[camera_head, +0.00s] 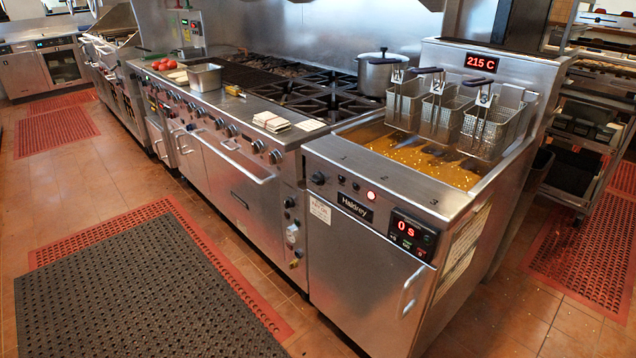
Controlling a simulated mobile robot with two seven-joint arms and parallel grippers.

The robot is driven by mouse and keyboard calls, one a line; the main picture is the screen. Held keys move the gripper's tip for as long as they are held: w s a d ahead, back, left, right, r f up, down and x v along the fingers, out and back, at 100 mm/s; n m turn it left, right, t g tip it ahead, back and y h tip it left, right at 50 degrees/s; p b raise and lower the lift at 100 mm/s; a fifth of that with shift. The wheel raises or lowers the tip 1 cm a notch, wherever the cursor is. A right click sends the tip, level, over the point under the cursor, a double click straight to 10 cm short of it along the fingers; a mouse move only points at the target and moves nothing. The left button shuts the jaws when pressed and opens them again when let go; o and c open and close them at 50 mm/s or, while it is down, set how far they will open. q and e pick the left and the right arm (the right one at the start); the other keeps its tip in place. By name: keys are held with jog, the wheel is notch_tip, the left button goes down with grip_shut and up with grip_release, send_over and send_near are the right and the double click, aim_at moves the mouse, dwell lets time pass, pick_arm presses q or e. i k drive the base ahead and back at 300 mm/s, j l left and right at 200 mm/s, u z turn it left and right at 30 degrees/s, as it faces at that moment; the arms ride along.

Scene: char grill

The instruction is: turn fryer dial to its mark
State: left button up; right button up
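The fryer (365,275) is a steel cabinet at the right of the line, with a "Haldrey" label on its front. A black dial (318,178) sits at the left end of its front panel; its pointer and mark are too small to read. Two smaller dark controls (341,180) and a lit red lamp (371,195) are to its right. A red display (481,62) on the fryer's back reads 215 C. A timer panel (412,233) on the front reads 0 s. Neither of my grippers is in view.
Three wire baskets (440,112) hang over the bubbling oil (425,161). A range with burners (320,92), a pot (376,76) and front knobs adjoins the fryer's left. A door handle (412,290) sticks out below the timer. Floor with mats (140,290) is clear in front.

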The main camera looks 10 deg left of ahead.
aim_at(317, 178)
jog(key=i+j+z, duration=0.15)
jog(key=z, duration=0.3)
jog(key=i+j+z, duration=0.1)
jog(key=j+z, duration=0.15)
jog(key=z, duration=0.15)
jog(key=i+j+z, duration=0.2)
jog(key=j, duration=0.25)
jog(key=j+z, duration=0.2)
jog(key=j, duration=0.2)
jog(key=j+z, duration=0.25)
jog(key=j, duration=1.55)
jog(key=i+j, duration=0.1)
jog(key=j, duration=1.85)
jog(key=i+z, duration=0.05)
